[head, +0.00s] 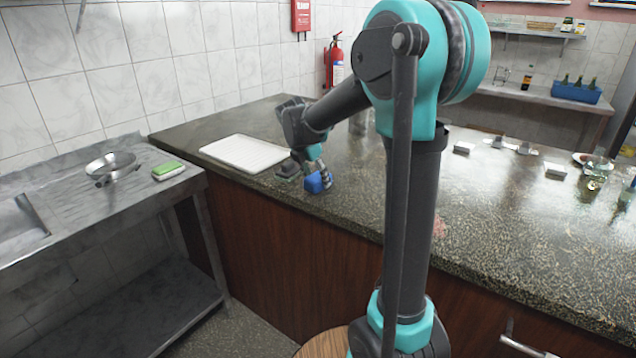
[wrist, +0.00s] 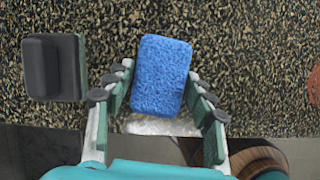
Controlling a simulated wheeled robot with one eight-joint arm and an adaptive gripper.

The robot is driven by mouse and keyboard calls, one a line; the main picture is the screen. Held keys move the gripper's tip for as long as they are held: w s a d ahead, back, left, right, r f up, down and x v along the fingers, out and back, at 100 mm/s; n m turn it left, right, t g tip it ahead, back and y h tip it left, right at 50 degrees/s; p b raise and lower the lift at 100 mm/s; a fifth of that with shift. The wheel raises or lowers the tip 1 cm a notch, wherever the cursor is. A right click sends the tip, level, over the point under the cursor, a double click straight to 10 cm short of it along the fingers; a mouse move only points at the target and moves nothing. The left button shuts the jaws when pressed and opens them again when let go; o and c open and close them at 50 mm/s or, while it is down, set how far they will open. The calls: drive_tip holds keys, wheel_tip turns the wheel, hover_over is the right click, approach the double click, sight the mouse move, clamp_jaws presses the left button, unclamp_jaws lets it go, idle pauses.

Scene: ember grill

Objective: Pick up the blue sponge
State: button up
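The blue sponge (wrist: 160,75) lies on the speckled stone counter near its front edge, with a pale strip showing at its near end. In the head view the blue sponge (head: 314,183) is partly covered by my gripper (head: 320,172). In the wrist view my gripper (wrist: 157,97) is open, with one finger on each side of the sponge's near part. A small gap shows on both sides, so the fingers do not appear to press on it.
A dark block-shaped object (wrist: 53,68) stands just left of my gripper. A white tray (head: 245,153) lies behind it on the counter.

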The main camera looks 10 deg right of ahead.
sight(317, 176)
drive_tip(key=c, duration=0.5)
drive_tip(key=shift+r, duration=0.15)
wheel_tip(317, 176, up, 20)
idle(0.3)
